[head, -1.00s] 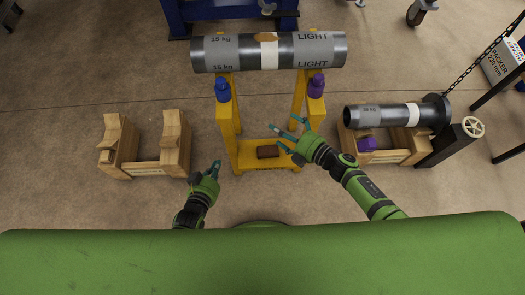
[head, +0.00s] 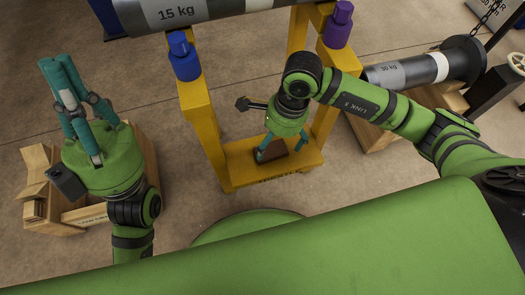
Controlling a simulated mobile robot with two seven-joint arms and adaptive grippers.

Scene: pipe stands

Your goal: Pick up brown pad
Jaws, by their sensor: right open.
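The brown pad (head: 268,148) lies on the low shelf of the yellow stand (head: 235,165), partly hidden by my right gripper. My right gripper (head: 281,151) points down over the shelf, with its teal fingers spread on either side of the pad. The fingers are open, and I cannot tell whether they touch the pad. My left gripper (head: 62,85) is at the far left, raised close to the camera with its teal fingers pointing up. It is away from the pad, and its finger gap is unclear.
A grey 15 kg pipe (head: 225,8) spans the top of the stand. A blue bottle-like object (head: 184,58) and a purple one (head: 338,26) sit on its uprights. Wooden supports (head: 35,185) stand at left; a 30 kg pipe (head: 415,70) rests at right.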

